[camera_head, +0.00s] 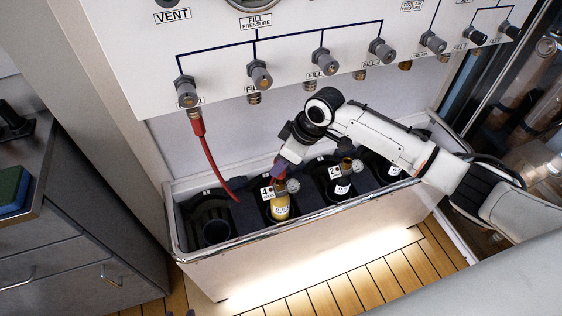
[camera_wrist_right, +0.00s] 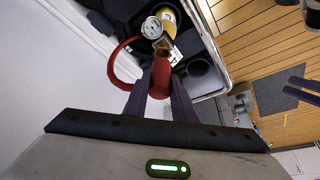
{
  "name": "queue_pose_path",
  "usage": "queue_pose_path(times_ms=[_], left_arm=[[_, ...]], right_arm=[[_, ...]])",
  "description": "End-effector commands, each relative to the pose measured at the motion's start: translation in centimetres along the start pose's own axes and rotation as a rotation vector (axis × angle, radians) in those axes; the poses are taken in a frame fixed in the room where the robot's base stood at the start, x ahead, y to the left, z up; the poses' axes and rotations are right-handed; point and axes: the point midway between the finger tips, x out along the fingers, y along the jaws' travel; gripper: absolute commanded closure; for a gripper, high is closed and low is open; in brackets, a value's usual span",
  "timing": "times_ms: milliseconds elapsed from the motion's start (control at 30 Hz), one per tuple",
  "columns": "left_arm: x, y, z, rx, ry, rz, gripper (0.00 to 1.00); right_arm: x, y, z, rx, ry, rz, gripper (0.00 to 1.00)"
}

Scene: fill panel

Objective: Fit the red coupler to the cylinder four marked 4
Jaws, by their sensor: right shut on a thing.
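The red coupler (camera_wrist_right: 160,78) is at the end of a red hose and sits between the fingers of my right gripper (camera_wrist_right: 158,100), which is shut on it. In the head view my right gripper (camera_head: 280,168) is just above the yellow cylinder (camera_head: 280,208) tagged 4, which stands in the trough. In the wrist view the coupler's far end is close to the valve of the yellow cylinder (camera_wrist_right: 171,14); I cannot tell whether they touch. My left gripper's two fingers (camera_wrist_right: 303,90) show apart and empty at the right edge of the wrist view.
The red hose (camera_head: 212,165) hangs from the leftmost panel fitting (camera_head: 187,95). A round gauge (camera_wrist_right: 152,27) sits beside the valve. An empty socket (camera_head: 215,231) is at the trough's left end.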

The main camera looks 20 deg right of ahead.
Motion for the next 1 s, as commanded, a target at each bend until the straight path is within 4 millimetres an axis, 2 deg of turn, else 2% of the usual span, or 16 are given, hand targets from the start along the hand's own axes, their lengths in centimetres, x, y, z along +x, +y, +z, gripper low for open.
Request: queue_pose_path(times_ms=[1000], left_arm=[[-0.67, 0.08, -0.62, 0.000, 0.000, 0.000, 0.69]], right_arm=[[-0.06, 0.01, -0.06, 0.000, 0.001, 0.000, 1.00]])
